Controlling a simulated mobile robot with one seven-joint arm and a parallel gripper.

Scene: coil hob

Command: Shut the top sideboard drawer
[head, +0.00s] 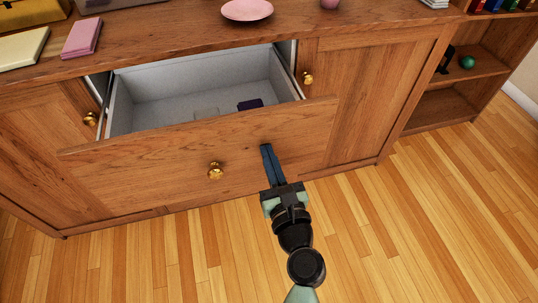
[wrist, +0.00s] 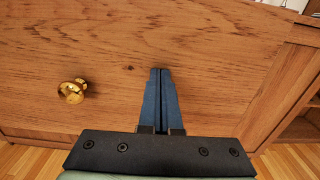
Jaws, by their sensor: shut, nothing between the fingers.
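The top drawer of the wooden sideboard is pulled well out in the head view; its front panel (head: 130,165) faces me and carries a round brass knob (head: 215,170). The knob also shows left of my fingers in the wrist view (wrist: 72,91). The grey drawer inside (head: 190,85) holds a small dark item (head: 250,105) and a pale flat item. My gripper (head: 266,149) is shut and empty, with its blue fingers pointing at the drawer front, right of the knob. The fingertips are at or very close to the panel; I cannot tell whether they touch.
The sideboard top (head: 190,40) holds a pink plate (head: 247,10), a pink book (head: 82,38) and a cream book (head: 22,48). Cupboard doors with brass knobs flank the drawer. Open shelves (head: 470,70) stand at the right. The wooden floor (head: 430,220) in front is clear.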

